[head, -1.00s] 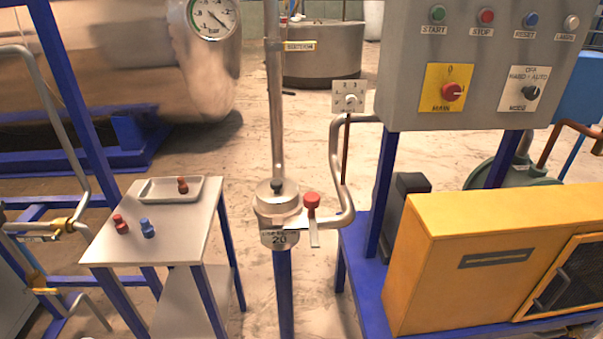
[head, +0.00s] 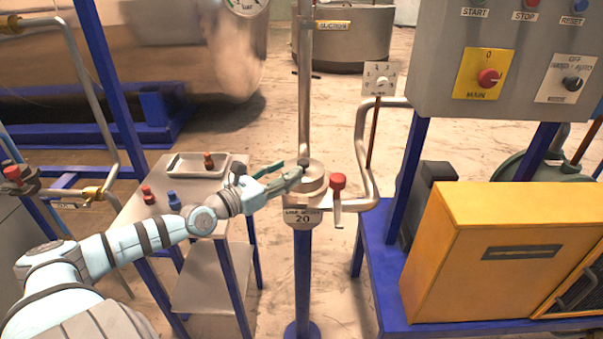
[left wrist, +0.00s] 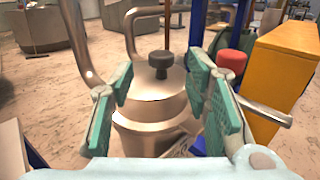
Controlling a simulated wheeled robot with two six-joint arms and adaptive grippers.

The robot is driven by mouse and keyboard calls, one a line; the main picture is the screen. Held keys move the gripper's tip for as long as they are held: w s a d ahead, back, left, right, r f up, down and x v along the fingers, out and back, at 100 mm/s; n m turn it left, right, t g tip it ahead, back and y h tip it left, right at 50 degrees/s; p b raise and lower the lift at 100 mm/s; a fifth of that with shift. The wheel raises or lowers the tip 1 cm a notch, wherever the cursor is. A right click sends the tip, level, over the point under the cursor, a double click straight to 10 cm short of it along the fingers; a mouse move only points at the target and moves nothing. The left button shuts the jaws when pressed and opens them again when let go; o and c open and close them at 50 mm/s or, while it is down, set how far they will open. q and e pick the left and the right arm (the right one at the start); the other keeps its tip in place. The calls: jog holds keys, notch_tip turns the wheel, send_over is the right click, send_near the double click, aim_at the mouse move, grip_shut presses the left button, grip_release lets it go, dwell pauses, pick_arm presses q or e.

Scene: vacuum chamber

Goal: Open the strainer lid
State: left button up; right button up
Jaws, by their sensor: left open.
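The strainer (head: 312,188) is a round metal body on a blue post with a plate reading 20 below it. Its lid (left wrist: 160,80) is a metal disc with a dark knob (left wrist: 166,64) on top, and it sits flat on the body. A red-capped clamp handle (head: 337,182) stands at the strainer's right; it also shows in the left wrist view (left wrist: 232,62). My left gripper (head: 293,172) reaches in from the left at the lid. In the left wrist view its teal fingers (left wrist: 162,88) are spread wide, with the knob between and beyond them, apart from both. My right gripper is not seen.
A small table (head: 203,258) with a white tray (head: 182,166) and red and blue small parts stands left. A yellow cabinet (head: 500,250) and grey control panel (head: 450,60) stand right. A bent pipe (head: 366,150) rises close to the strainer's right.

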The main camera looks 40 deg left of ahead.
aim_at(299, 164)
pick_arm(q)
jog(key=shift+w+d+r+b, duration=0.1)
jog(key=shift+w+d+b, duration=0.15)
jog(key=shift+w, duration=1.35)
jog(key=shift+w+d+b, duration=0.1)
jog(key=shift+w+d, duration=0.2)
jog(key=shift+w, duration=1.25)
